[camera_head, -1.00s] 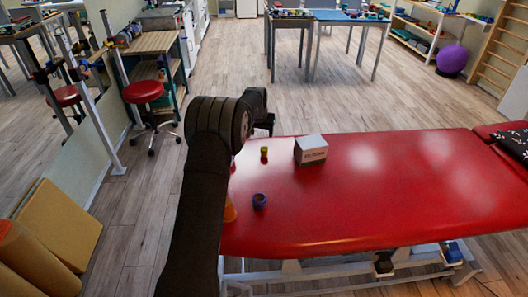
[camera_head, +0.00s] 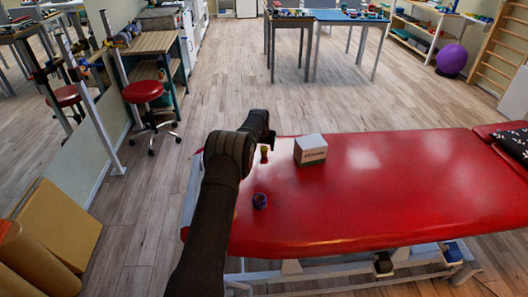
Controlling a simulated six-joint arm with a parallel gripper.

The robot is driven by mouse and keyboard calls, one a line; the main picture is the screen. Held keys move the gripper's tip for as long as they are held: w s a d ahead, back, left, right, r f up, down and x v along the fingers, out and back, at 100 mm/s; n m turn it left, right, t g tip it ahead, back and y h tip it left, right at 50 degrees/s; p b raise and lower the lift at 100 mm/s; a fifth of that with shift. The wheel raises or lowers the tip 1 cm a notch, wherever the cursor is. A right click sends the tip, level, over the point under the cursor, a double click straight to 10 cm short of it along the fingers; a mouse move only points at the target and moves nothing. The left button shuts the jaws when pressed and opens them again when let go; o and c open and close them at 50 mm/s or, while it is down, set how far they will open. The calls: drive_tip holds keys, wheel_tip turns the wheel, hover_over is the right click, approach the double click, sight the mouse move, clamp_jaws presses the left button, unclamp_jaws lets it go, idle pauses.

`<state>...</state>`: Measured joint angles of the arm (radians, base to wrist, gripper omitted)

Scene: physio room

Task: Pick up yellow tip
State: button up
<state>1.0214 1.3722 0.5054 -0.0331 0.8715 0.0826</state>
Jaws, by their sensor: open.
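The yellow tip (camera_head: 264,150) is a small yellow piece standing on the red treatment table (camera_head: 400,190), near its far left part. My gripper (camera_head: 267,140) is at the far end of my dark arm, close above or behind the yellow tip. Its fingers are small and dark here, and I cannot tell whether they touch the tip. The gripper is open.
A white box (camera_head: 311,150) stands just right of the yellow tip. A dark patterned pillow (camera_head: 514,144) lies at the right end. The table's middle is clear.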

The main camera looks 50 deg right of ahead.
sight(264, 148)
drive_tip(key=shift+x, duration=2.05)
drive_tip(key=shift+r, duration=0.1)
drive_tip(key=c, duration=1)
drive_tip(key=shift+r, duration=0.1)
drive_tip(key=shift+c, duration=0.2)
